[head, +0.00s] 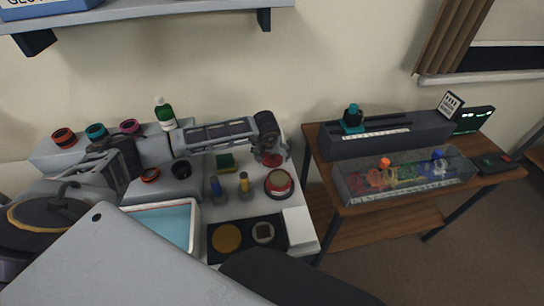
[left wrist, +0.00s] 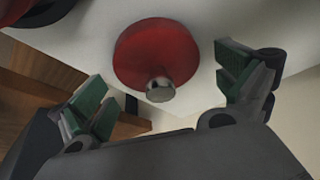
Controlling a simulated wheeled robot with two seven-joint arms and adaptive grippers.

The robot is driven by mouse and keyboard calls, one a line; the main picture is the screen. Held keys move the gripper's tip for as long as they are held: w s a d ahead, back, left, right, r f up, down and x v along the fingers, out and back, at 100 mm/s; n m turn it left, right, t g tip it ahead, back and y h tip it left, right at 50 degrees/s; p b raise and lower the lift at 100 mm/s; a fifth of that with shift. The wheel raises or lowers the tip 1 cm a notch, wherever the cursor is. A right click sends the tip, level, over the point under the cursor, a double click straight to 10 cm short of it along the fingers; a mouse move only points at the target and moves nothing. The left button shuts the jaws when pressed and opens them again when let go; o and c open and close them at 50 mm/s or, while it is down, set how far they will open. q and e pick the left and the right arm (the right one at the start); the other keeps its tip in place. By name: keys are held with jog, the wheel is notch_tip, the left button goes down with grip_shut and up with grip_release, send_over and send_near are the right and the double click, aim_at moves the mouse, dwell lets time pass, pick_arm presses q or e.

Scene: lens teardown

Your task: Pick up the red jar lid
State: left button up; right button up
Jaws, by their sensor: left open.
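The red jar lid (head: 275,160) lies on the white table near its right edge, partly hidden by my left gripper in the head view. In the left wrist view the lid (left wrist: 150,50) is a red disc with a small silver knob (left wrist: 160,90). My left gripper (head: 268,154) is over the lid with its arm reaching in from the left. In the left wrist view its green-padded fingers (left wrist: 166,86) are wide apart, one on each side of the knob, and hold nothing. My right gripper is not in view.
A red jar (head: 279,184) stands just in front of the lid. A wooden table (head: 345,209) with a clear bin stands right, across a gap.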

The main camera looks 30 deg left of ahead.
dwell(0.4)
pick_arm(q)
jog(key=c, duration=0.9)
jog(key=shift+r, duration=0.1)
jog(key=shift+r+b, duration=0.4)
jog(key=shift+r, duration=4.5)
jog(key=shift+c, duration=0.2)
